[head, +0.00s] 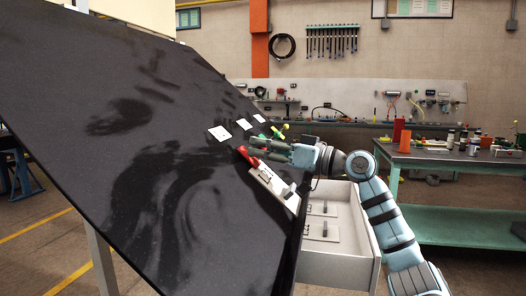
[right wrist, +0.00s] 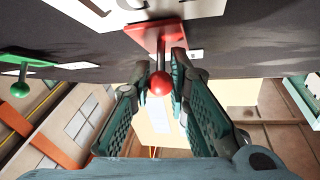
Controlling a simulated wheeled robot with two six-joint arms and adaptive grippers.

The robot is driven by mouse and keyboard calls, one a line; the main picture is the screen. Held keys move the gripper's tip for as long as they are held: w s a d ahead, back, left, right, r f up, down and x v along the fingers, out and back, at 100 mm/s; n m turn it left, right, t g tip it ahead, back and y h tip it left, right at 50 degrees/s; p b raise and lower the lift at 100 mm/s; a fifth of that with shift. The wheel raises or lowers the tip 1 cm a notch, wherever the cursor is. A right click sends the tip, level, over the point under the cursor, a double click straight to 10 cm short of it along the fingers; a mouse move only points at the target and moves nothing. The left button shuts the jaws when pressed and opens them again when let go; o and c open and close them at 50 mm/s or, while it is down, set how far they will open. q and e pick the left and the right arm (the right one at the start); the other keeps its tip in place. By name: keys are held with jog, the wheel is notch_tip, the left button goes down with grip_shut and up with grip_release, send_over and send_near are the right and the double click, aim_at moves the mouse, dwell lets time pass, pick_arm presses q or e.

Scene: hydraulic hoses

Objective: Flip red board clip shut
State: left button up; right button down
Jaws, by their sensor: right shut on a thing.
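The red board clip (head: 245,154) sits on the dark slanted board (head: 150,140), at the upper end of a pale plate (head: 272,186). In the right wrist view its red base (right wrist: 154,35) is against the board and its stem ends in a red ball (right wrist: 159,83). My right gripper (head: 258,147) reaches in from the right, close over the board. In the wrist view its fingers (right wrist: 160,75) are shut on the clip's stem and ball. Whether the clip is latched cannot be told. My left gripper is in neither view.
A green clip (right wrist: 20,88) is beside the red one on the board. White plates (head: 219,133) lie farther up the board. An open drawer (head: 340,232) with flat plates inside is below my right arm. A workbench (head: 450,157) stands at the right.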

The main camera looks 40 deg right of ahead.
jog(key=c, duration=1.5)
grip_release()
jog(key=shift+r, duration=5)
